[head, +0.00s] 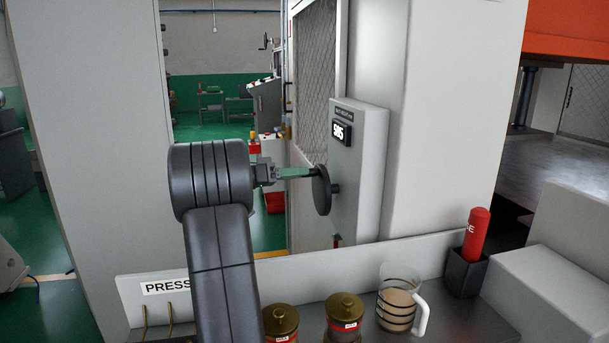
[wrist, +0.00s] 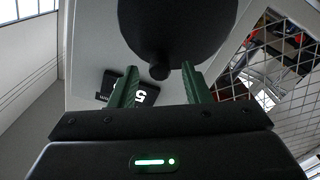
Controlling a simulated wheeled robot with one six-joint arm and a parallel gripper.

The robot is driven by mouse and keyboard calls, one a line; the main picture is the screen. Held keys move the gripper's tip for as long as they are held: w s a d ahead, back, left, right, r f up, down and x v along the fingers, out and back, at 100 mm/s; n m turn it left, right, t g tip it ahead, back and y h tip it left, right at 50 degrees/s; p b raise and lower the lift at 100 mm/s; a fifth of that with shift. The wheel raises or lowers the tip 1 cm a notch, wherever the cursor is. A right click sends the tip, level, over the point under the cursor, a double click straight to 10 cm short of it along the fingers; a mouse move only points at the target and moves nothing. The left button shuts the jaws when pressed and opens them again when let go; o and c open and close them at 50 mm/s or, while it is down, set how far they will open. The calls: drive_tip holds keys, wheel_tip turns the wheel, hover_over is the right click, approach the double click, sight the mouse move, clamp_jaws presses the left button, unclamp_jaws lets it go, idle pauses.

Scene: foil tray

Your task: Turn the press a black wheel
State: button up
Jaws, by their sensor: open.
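The black wheel (head: 322,190) stands on the side of a grey box (head: 363,175) with a lit digit display (head: 342,132). In the wrist view the wheel (wrist: 180,30) fills the upper middle, with a small black knob (wrist: 159,72) on its lower edge. My gripper (head: 305,172) reaches the wheel from the left in the head view. In the wrist view my gripper (wrist: 158,80) has its two green fingers apart, one on each side of the knob. I cannot tell whether either finger touches it.
A low grey ledge below holds two brass-lidded jars (head: 345,311), a glass mug of brown liquid (head: 397,302) and a red bottle (head: 474,236) in a black holder. A PRESS label (head: 165,287) is at the left. A mesh panel (head: 318,75) is behind the box.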

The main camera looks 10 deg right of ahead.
drive_tip(key=a+b, duration=0.1)
drive_tip(key=a, duration=1)
drive_tip(key=shift+s, duration=0.15)
drive_tip(key=d+p, duration=0.1)
drive_tip(key=d, duration=0.6)
drive_tip(key=d+p, duration=0.1)
drive_tip(key=d, duration=0.5)
drive_tip(key=shift+w+d, duration=0.2)
drive_tip(key=shift+d, duration=0.15)
